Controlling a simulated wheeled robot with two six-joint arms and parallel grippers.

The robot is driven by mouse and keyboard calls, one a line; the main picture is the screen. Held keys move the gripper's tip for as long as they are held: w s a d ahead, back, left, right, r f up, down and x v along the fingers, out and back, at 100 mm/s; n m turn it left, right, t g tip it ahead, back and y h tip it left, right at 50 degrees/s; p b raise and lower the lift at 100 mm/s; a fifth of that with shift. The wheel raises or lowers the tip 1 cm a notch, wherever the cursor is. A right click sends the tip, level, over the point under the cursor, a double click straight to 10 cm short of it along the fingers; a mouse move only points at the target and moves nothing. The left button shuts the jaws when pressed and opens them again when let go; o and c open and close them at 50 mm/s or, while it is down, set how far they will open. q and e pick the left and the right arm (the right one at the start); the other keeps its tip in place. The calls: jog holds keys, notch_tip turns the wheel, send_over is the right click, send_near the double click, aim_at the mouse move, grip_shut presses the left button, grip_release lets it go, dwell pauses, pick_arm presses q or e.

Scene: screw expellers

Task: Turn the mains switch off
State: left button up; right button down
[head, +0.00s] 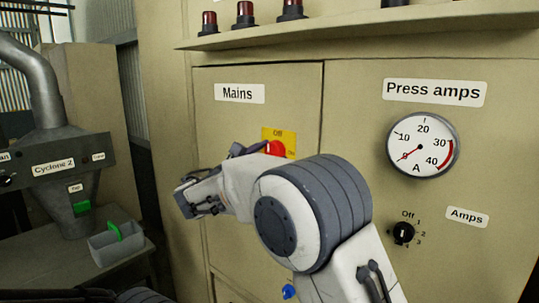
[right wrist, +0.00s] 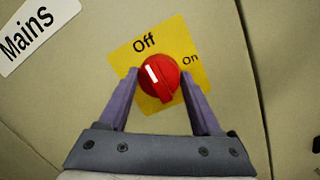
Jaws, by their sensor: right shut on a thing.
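The mains switch is a red rotary knob (head: 275,148) on a yellow plate (head: 291,139) below the Mains label (head: 240,93). In the right wrist view the knob (right wrist: 160,78) has a white mark on its upper left, and its grip bar points roughly at the printed Off; On is to the right. My right gripper (right wrist: 158,76) has one finger on each side of the knob and is shut on it. In the head view my right gripper (head: 262,150) partly hides the knob and plate. My left gripper is not in view.
The beige cabinet also carries a Press amps gauge (head: 422,145), its needle near 0, and a black Amps selector (head: 403,233). A shelf with red lamps (head: 245,14) juts out above. The Cyclone 2 unit (head: 60,165) and a grey bin (head: 116,243) stand at left.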

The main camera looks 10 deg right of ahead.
jog(key=shift+f, duration=0.1)
jog(key=shift+c, duration=0.4)
grip_release()
jog(key=b+v, duration=0.4)
jog(key=v, duration=0.6)
jog(key=shift+s+a, duration=0.15)
jog(key=shift+a, duration=0.05)
